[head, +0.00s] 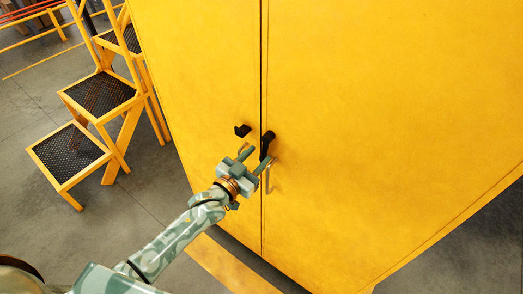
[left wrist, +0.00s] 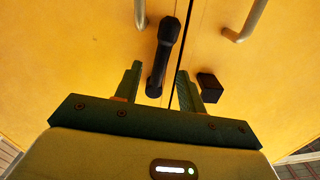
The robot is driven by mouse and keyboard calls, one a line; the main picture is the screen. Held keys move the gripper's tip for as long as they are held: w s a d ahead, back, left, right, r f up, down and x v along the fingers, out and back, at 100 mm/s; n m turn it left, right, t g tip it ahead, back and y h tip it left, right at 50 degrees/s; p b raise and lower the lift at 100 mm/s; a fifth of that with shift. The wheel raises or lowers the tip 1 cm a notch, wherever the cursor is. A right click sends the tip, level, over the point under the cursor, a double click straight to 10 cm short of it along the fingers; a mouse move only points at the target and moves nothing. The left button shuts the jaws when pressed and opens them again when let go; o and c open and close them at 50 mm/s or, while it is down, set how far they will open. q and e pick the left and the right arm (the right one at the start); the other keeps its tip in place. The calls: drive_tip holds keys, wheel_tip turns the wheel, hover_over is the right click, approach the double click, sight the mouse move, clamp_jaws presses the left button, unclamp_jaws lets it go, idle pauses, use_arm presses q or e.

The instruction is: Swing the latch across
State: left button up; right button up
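The black latch (head: 267,143) is mounted on the right door of a yellow cabinet, close to the seam. It hangs nearly upright. A small black catch block (head: 242,130) sits on the left door, across the seam. My left gripper (head: 260,155) is open in front of the doors, at the latch's lower end. In the left wrist view the latch (left wrist: 167,45) lies between the two spread fingers, with a gap on both sides. The catch block (left wrist: 210,87) shows there to the right, outside the fingers. Whether the fingers reach the latch's depth is unclear. My right gripper is not in view.
The yellow cabinet (head: 390,110) fills the middle and right. Metal door handles (head: 268,180) flank the seam just below the latch. Yellow steps with black mesh treads (head: 98,93) stand at the left. Grey floor is clear between the steps and my arm.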

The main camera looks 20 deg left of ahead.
use_arm(q)
drive_tip(key=shift+x, duration=1.45)
clamp_jaws()
